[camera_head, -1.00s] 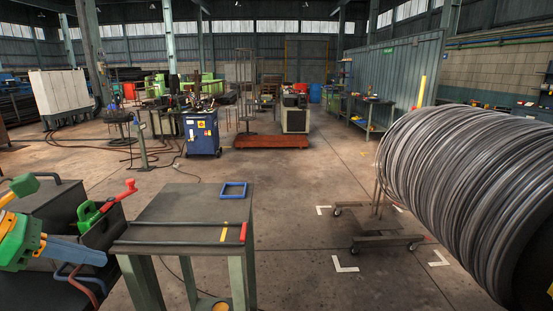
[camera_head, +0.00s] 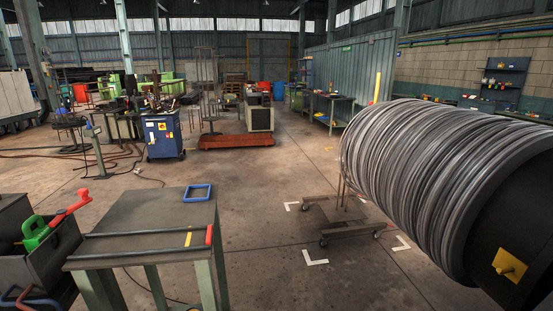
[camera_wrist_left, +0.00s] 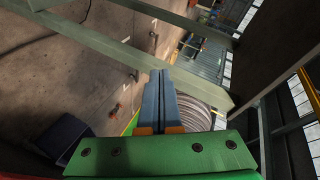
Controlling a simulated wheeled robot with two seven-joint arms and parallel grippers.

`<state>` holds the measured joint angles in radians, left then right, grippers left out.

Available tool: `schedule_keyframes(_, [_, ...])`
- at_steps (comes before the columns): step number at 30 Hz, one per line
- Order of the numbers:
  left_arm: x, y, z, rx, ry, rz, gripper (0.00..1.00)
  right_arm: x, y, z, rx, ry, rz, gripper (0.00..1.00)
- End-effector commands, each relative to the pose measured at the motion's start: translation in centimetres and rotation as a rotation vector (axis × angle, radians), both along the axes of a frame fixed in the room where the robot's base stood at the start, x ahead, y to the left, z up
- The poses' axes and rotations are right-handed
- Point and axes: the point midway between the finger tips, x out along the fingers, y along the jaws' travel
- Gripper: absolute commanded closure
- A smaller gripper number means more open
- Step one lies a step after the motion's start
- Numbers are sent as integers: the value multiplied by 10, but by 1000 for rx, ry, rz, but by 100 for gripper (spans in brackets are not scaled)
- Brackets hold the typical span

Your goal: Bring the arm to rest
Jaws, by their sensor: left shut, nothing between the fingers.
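My left gripper (camera_wrist_left: 160,75) shows in the left wrist view with its two blue fingers together and nothing between them. Its green body lies below them. The left arm is not in the head view. The capstan drum (camera_head: 500,235) stands at the right of the head view, wound with many turns of grey wire (camera_head: 420,170). A yellow block (camera_head: 509,264) sits on its dark end face. Coiled wire (camera_wrist_left: 207,105) also shows behind the fingers in the left wrist view; I cannot tell the gap between them. My right gripper is not in view.
A steel table (camera_head: 150,225) with a blue square frame (camera_head: 198,192) stands at the front left. Beside it is a dark bin (camera_head: 50,265) with red- and green-handled tools. A low wheeled cart (camera_head: 335,225) stands between white floor marks. Floor around the cart is clear.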

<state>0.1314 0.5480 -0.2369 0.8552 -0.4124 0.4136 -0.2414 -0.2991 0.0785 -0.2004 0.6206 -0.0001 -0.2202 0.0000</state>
Motion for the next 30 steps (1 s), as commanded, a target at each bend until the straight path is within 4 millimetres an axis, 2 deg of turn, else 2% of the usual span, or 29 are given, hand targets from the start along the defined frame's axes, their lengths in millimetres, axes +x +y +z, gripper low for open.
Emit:
schedule_keyframes(1, [-23, -5, -35, -75, 97, 84, 100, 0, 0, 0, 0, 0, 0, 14])
schedule_keyframes(3, [-60, -11, -81, -169, 234, 210, 100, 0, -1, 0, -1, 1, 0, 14])
schedule_keyframes(5, [-96, -18, -116, -239, 350, 312, 100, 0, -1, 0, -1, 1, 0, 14])
schedule_keyframes(6, [-121, -25, -137, -282, 427, 379, 100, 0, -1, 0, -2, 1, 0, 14])
schedule_keyframes(8, [-161, -36, -165, -339, 540, 478, 100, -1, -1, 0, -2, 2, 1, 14])
schedule_keyframes(9, [-189, -46, -182, -373, 615, 541, 100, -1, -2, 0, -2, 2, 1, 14])
schedule_keyframes(12, [-258, -71, -213, -443, 796, 691, 100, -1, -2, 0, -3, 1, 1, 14])
schedule_keyframes(15, [-317, -95, -229, -489, 945, 812, 100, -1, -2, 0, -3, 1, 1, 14])
schedule_keyframes(16, [-331, -101, -232, -499, 978, 842, 100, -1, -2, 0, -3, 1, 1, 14])
schedule_keyframes(18, [-356, -112, -236, -514, 1042, 892, 100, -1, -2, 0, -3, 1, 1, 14])
schedule_keyframes(21, [-375, -121, -237, -525, 1088, 930, 100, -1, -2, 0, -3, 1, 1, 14])
schedule_keyframes(30, [-378, -122, -238, -526, 1097, 938, 100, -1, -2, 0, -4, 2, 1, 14])
